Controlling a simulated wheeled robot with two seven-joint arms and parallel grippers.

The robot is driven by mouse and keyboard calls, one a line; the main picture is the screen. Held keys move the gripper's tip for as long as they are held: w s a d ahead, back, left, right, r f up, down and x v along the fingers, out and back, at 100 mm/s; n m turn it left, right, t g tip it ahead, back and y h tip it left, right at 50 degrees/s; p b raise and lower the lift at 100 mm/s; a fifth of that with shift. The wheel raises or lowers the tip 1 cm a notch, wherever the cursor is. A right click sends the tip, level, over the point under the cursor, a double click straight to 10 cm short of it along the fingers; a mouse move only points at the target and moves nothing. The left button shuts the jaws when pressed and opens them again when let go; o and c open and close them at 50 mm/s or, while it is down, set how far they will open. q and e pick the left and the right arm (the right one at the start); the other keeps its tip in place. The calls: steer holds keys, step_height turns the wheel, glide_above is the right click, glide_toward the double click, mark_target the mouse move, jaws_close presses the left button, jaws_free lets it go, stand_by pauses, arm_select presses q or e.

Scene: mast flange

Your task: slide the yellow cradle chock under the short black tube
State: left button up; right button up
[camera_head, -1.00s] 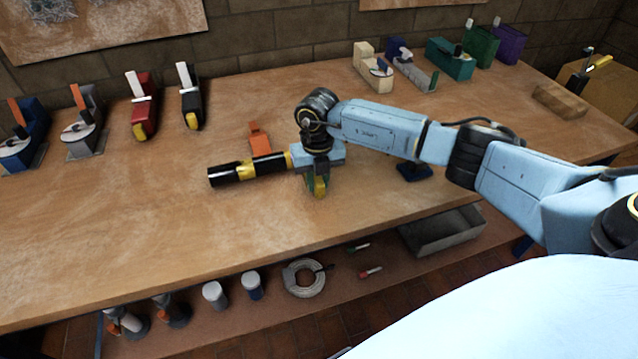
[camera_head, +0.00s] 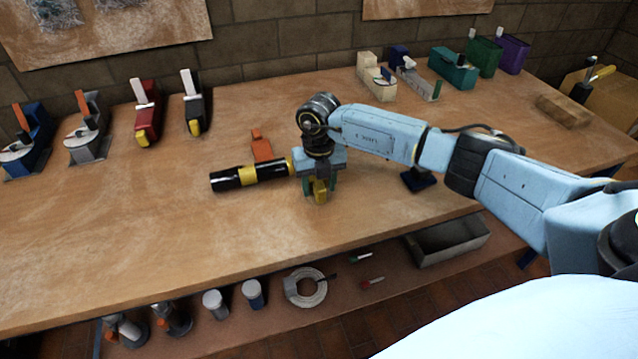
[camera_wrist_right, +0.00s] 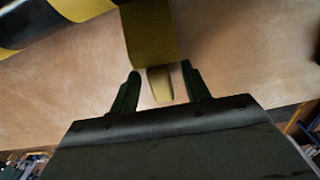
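The short black tube (camera_head: 225,181) with yellow bands lies across the middle of the bench; its right end is hidden behind my right gripper. It also shows at the upper left of the right wrist view (camera_wrist_right: 100,8). The yellow cradle chock (camera_head: 320,190) is below my right gripper (camera_head: 320,188). In the right wrist view the chock (camera_wrist_right: 150,35) has its wide part beyond the fingertips and its narrow tail between the fingers (camera_wrist_right: 160,85), with gaps on both sides. My right gripper is open. I cannot tell whether the chock reaches under the tube. My left gripper is out of view.
An orange piece (camera_head: 261,147) stands just behind the tube. A small dark blue block (camera_head: 418,181) is to the right, below my arm. Several clamps line the back left. A wooden block (camera_head: 563,110) lies at far right. The bench's front left is clear.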

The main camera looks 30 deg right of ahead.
mark_target(319, 182)
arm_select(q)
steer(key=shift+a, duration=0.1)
arm_select(e)
step_height(319, 182, up, 4)
steer(key=shift+w+r+p, duration=0.1)
steer(key=shift+p, duration=0.25)
step_height(319, 182, up, 4)
steer(key=shift+r, duration=0.1)
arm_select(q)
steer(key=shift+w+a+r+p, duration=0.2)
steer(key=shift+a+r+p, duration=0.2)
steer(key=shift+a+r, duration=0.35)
arm_select(e)
step_height(319, 182, up, 5)
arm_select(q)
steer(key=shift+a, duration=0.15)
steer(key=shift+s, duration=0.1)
